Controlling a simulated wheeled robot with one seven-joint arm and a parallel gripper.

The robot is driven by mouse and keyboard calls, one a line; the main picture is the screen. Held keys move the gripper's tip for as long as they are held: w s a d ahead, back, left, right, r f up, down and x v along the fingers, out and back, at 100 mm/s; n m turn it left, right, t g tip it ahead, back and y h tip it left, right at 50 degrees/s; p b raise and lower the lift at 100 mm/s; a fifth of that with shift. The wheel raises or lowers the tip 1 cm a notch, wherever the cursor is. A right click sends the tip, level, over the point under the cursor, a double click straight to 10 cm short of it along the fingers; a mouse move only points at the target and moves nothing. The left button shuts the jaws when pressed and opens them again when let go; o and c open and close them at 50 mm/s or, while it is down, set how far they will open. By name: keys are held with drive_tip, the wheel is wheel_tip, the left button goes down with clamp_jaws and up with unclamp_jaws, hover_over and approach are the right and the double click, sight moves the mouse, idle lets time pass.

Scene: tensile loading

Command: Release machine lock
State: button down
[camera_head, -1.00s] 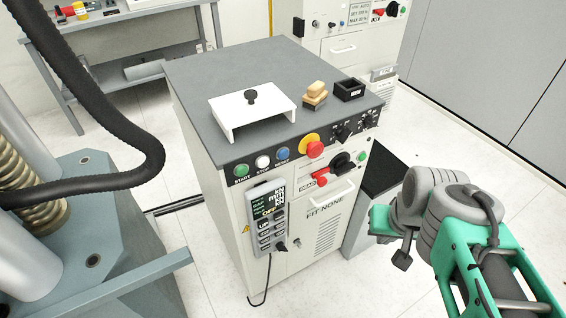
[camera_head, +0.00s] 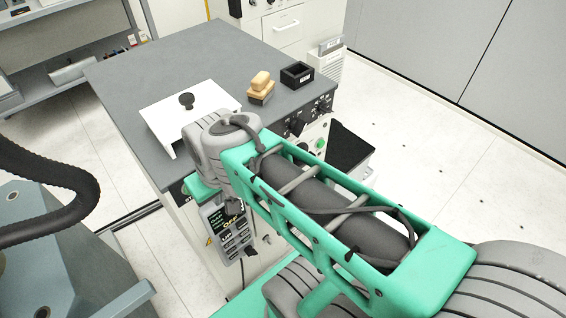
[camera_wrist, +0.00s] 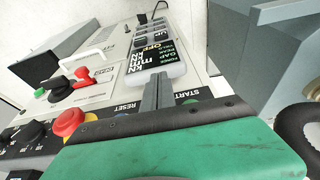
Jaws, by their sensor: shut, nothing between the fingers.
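The grey machine cabinet (camera_head: 135,75) has its control panel on the front edge. In the wrist view I see a red mushroom button (camera_wrist: 68,122), a red lever switch (camera_wrist: 83,78) beside a black knob, and a green START button (camera_wrist: 190,101). In the head view my arm hides the mushroom button and red lever. A hand pendant (camera_head: 236,236) with a lit display hangs on the cabinet front; it also shows in the wrist view (camera_wrist: 150,58). My gripper (camera_wrist: 159,80) is shut and empty, its fingers in front of the pendant's lower end; contact cannot be told.
On the cabinet top are a white bracket (camera_head: 180,112) with a black knob, a wooden block (camera_head: 261,85) and a small black box (camera_head: 297,75). A blue-grey machine base (camera_head: 85,270) and thick black hose (camera_head: 45,180) stand at left. Floor at right is clear.

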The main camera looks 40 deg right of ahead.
drive_tip(key=s+d+f+m+g+y, duration=0.1)
drive_tip(key=s+d+f+m, duration=0.25)
drive_tip(key=d, duration=0.55)
drive_tip(key=s+d+f+m, duration=0.2)
drive_tip(key=s+d+m, duration=0.15)
drive_tip(key=d, duration=0.55)
drive_tip(key=s+d+f+m+g+y, duration=0.1)
drive_tip(key=s+d+f+m, duration=0.25)
drive_tip(key=d, duration=0.55)
drive_tip(key=w+d+r+n+t+y+p, duration=0.1)
drive_tip(key=w+d+r+n+t, duration=0.1)
drive_tip(key=w+d, duration=0.3)
drive_tip(key=w+a+r+n+y, duration=0.1)
drive_tip(key=w+r+n, duration=0.2)
drive_tip(key=r+n, duration=0.4)
drive_tip(key=shift+w+a+r+n+t, duration=0.15)
drive_tip(key=shift+r+n+t, duration=0.2)
drive_tip(key=shift+n, duration=0.5)
drive_tip(key=shift+f, duration=0.2)
